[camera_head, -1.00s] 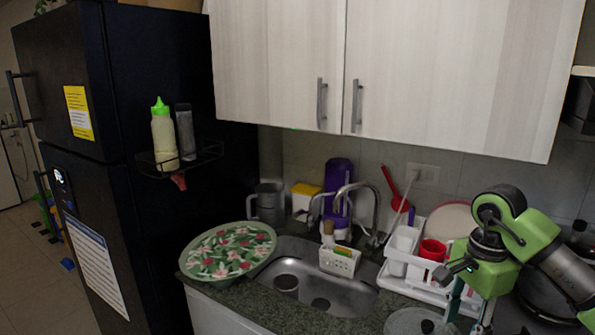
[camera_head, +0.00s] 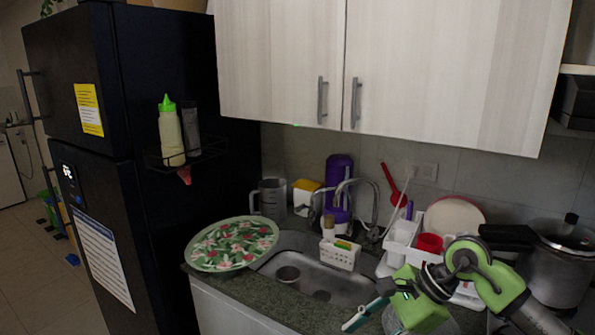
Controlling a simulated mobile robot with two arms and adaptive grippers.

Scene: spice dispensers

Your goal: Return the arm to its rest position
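My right arm, green and grey, comes in from the lower right. Its gripper (camera_head: 358,317) points down and to the left, in front of the sink and over the counter's front. One pale teal finger shows clearly; the other cannot be made out, so its opening is unclear. I see nothing held in it. My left arm and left gripper are out of view. A cream bottle with a green cap (camera_head: 171,132) and a dark grey dispenser (camera_head: 191,129) stand on a wire rack (camera_head: 206,151) on the black fridge's side.
A floral tray (camera_head: 232,244) lies on the counter left of the sink (camera_head: 340,284). A white caddy (camera_head: 340,256) sits at the sink. A dish rack with a red cup (camera_head: 429,242) and a large pot (camera_head: 558,262) are near my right arm. Cabinets (camera_head: 440,75) hang above.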

